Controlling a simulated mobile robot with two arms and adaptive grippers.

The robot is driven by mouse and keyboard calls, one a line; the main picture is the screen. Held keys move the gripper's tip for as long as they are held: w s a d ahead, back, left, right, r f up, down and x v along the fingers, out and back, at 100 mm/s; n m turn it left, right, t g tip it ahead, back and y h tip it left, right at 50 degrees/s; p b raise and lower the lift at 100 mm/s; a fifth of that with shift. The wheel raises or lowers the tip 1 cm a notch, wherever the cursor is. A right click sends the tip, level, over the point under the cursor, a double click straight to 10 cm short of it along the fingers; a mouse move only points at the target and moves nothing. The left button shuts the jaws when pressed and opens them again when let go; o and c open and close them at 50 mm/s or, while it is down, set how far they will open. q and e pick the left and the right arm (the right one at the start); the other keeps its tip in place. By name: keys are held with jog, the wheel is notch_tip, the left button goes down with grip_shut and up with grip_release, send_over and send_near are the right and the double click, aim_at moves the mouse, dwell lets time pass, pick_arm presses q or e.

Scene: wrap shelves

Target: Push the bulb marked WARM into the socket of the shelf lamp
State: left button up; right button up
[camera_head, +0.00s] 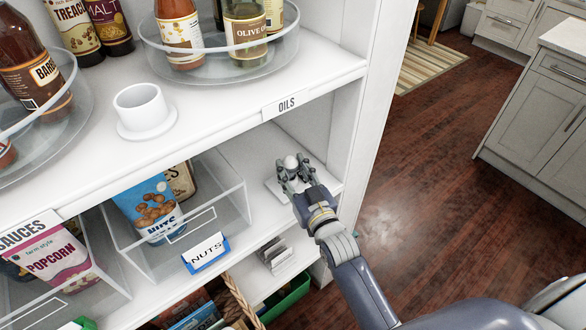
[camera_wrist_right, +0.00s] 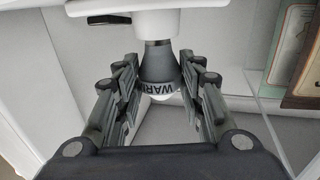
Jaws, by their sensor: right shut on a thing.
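The bulb marked WARM (camera_wrist_right: 158,68) has a dark grey cone body, a white dome and a metal collar. My right gripper (camera_wrist_right: 160,92) is shut on it, one finger on each side. In the head view, the right gripper (camera_head: 294,174) is over the lamp's white base (camera_head: 274,191) on the lower shelf, with the bulb's white dome (camera_head: 291,162) upward between the fingers. My left gripper is not in view.
A clear bin (camera_head: 231,212) labelled NUTS stands left of the lamp. The shelf's side wall (camera_head: 352,122) is close on the right, and the upper shelf (camera_head: 215,110) overhangs behind. A white cup-shaped object (camera_head: 143,108) and bottles stand on the upper shelf.

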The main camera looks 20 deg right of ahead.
jog(key=shift+f, duration=0.25)
jog(key=o, duration=1)
jog(key=shift+r, duration=0.1)
jog(key=shift+s, duration=0.15)
jog(key=s, duration=0.7)
jog(key=s+d, duration=0.1)
jog(key=s, duration=0.3)
jog(key=shift+s, duration=0.35)
